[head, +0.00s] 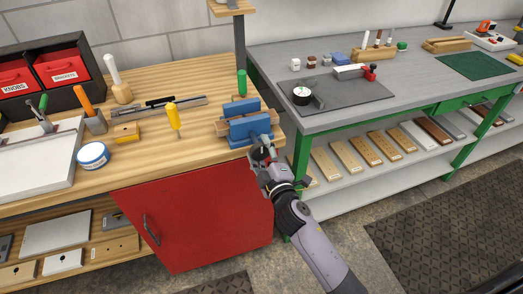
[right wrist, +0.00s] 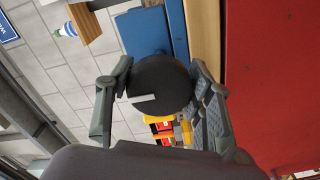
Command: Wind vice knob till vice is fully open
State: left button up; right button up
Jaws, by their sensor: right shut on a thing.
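The blue vice (head: 247,122) stands at the right front corner of the wooden workbench, with wooden pieces along its jaws. How wide its jaws stand apart is hard to tell. My right gripper (head: 263,155) is at the front of the vice, below the bench edge. In the right wrist view the round dark vice knob (right wrist: 160,84), with a light mark on its face, sits between the two fingers of my right gripper (right wrist: 160,100). The gripper is shut on the knob. The blue vice body (right wrist: 145,32) shows behind the knob. My left gripper is not in view.
A red cabinet door (head: 205,215) is under the wooden bench (head: 200,80), just left of my right arm.

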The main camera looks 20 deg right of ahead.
jog(key=o, duration=1.2)
jog(key=s, duration=1.2)
jog(key=shift+d, duration=0.2)
jog(key=shift+f, duration=0.15)
